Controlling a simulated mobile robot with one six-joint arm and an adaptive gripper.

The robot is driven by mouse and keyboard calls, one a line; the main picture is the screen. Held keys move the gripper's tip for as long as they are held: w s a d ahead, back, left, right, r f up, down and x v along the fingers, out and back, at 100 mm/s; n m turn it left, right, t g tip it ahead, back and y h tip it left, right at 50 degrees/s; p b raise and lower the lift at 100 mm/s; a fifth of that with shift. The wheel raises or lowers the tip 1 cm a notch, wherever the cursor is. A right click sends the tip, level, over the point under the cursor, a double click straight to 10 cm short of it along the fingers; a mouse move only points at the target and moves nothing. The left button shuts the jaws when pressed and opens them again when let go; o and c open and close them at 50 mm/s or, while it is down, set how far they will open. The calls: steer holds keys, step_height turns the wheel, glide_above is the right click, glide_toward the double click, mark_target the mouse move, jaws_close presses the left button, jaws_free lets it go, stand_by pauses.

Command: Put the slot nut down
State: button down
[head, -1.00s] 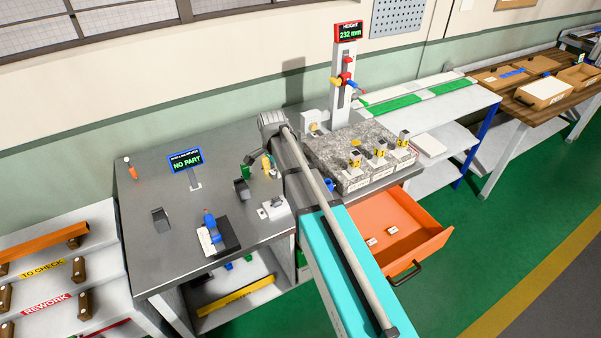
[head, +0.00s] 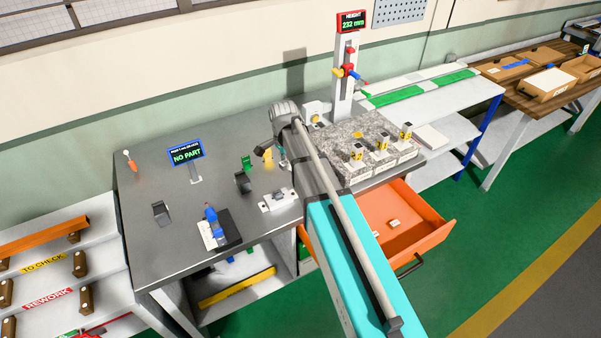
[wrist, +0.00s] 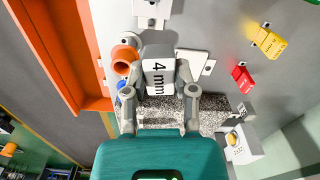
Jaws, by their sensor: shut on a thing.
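In the wrist view my gripper (wrist: 163,88) is shut on a pale block marked "4 mm" (wrist: 158,72), which I take to be the slot nut. The block sits between the two grey fingertips, with its marked face toward the camera. Whether its far side touches anything below is hidden.
An open orange drawer (head: 425,222) holds small pale pieces. A granite plate (head: 345,132) bears several yellow-black items and a height gauge (head: 347,85) reading 232 mm. A blue-handled tool (head: 211,222) and a white fixture (head: 278,200) stand on the grey bench (head: 150,245).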

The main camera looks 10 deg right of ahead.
steer(key=shift+m, duration=0.9)
steer(key=s+d, duration=0.1)
steer(key=d, duration=0.2)
steer(key=s+d, duration=0.2)
steer(key=d, duration=0.1)
steer(key=s+d, duration=0.1)
steer(key=d, duration=0.2)
steer(key=shift+s, duration=0.15)
steer(key=shift+a+f, duration=0.1)
steer(key=w+f+b, duration=0.2)
steer(key=w+b, duration=0.1)
steer(key=w, duration=0.1)
steer(key=w+f+b, duration=0.2)
steer(key=w+f, duration=0.1)
steer(key=w, duration=0.1)
steer(key=w+a+f+b, duration=0.1)
steer(key=w+f+b, duration=0.2)
steer(key=w, duration=0.1)
steer(key=shift+w+f+b, duration=0.2)
steer(key=shift+w+b, duration=0.1)
steer(key=shift+w+a+f, duration=0.1)
steer(key=shift+w+f, duration=0.2)
steer(key=shift+b, duration=0.3)
steer(key=shift+w+f+b, duration=0.45)
steer(key=shift+f+b, duration=1.55)
